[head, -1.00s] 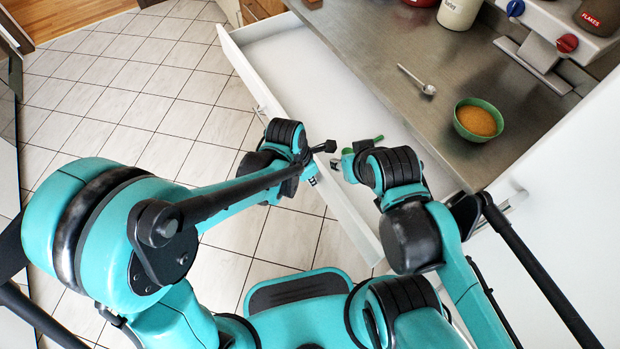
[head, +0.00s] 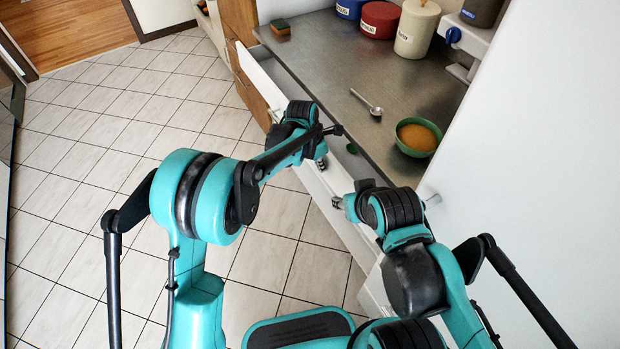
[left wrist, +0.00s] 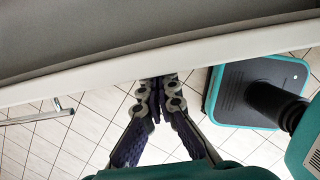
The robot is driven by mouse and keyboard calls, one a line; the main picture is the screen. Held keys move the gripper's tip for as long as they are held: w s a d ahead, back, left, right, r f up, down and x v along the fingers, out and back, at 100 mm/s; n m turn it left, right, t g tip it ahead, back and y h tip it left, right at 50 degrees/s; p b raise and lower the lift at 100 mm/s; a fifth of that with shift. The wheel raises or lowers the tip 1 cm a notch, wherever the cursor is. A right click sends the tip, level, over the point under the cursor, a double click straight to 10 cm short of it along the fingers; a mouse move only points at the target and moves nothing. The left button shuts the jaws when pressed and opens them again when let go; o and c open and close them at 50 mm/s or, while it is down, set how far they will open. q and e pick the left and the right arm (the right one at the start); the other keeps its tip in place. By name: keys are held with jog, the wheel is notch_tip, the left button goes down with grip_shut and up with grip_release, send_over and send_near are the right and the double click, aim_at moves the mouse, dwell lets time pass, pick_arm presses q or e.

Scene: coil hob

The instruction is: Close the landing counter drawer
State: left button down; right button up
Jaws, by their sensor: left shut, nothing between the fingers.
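The white drawer (head: 262,68) under the steel counter is partly open, with a narrow strip of its inside showing. My left gripper (head: 322,163) is at the outside of the drawer front, near its middle. In the left wrist view its shut, empty fingers (left wrist: 157,84) meet the drawer front (left wrist: 120,68) at its edge; contact looks likely but is partly hidden. The drawer handle (left wrist: 40,116) is to the left of the fingers. My right gripper (head: 338,202) is close to the near part of the drawer front, too small to read its fingers.
A small green item (head: 351,148) shows in the drawer gap. On the counter (head: 330,60) are a spoon (head: 368,103), a green bowl (head: 416,138), a sponge (head: 280,27) and several canisters (head: 381,18). The tiled floor (head: 90,120) at left is clear.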

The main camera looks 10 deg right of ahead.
pick_arm(q)
jog(key=d, duration=0.2)
jog(key=w+d, duration=0.1)
jog(key=d, duration=0.1)
jog(key=w+d, duration=0.1)
jog(key=d, duration=0.1)
jog(key=shift+d+p, duration=0.15)
jog(key=shift+p, duration=0.15)
